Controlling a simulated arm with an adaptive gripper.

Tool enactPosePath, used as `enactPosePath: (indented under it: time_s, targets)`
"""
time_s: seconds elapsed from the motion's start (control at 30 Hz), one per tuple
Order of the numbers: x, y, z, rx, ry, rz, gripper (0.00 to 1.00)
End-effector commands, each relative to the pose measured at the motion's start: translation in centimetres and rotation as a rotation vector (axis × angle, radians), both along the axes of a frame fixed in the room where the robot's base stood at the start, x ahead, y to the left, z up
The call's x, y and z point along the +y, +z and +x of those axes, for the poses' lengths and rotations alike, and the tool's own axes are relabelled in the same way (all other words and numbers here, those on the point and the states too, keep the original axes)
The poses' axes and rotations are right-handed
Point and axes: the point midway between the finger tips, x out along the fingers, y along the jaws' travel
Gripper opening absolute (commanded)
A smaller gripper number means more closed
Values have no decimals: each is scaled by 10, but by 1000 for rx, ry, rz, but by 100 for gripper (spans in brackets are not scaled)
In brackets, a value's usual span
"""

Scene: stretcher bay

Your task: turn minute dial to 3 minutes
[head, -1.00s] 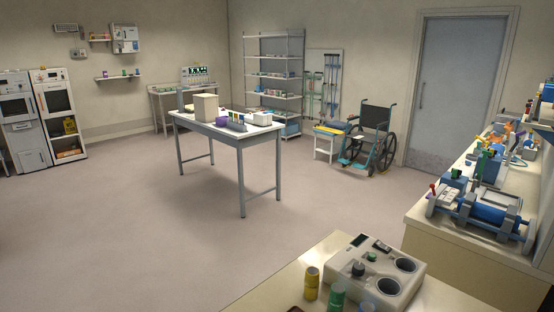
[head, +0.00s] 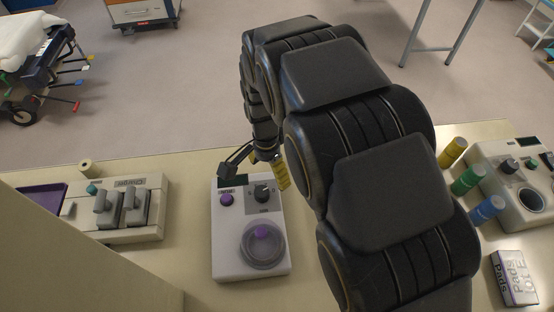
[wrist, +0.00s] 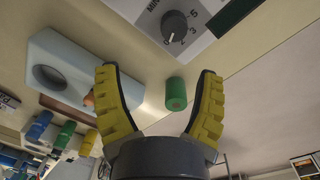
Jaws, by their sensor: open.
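The minute dial (head: 262,192) is a small dark knob on a grey panel at the upper right of a white device (head: 226,262). In the wrist view the dial (wrist: 175,27) shows near the top, with "MIN" and several numbers printed around it; I cannot read its pointer surely. My gripper (head: 281,175) is just behind the device's far edge in the head view, partly hidden by my arm. In the wrist view the yellow fingers of my gripper (wrist: 158,72) are spread apart, below the dial in the picture and apart from it. A green cylinder (wrist: 176,93) shows between them.
The device also has a purple button (head: 226,199) and a round clear lid (head: 262,262). Yellow (head: 452,153), green (head: 467,180) and blue (head: 487,209) cylinders, a pads box (head: 514,279) and another device (head: 477,152) stand right.

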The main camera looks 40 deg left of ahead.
Motion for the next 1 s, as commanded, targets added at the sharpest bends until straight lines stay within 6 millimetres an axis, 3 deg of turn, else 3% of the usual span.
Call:
enactPosePath:
  time_s: [0.17,0.37,0.7,1.0]
  targets:
    - [19,-17,-11,-2,-6,5,69]
    - [19,-32,-12,-2,-8,3,69]
    - [16,-83,-12,-2,-8,6,69]
    - [16,-92,-11,-4,-7,6,69]
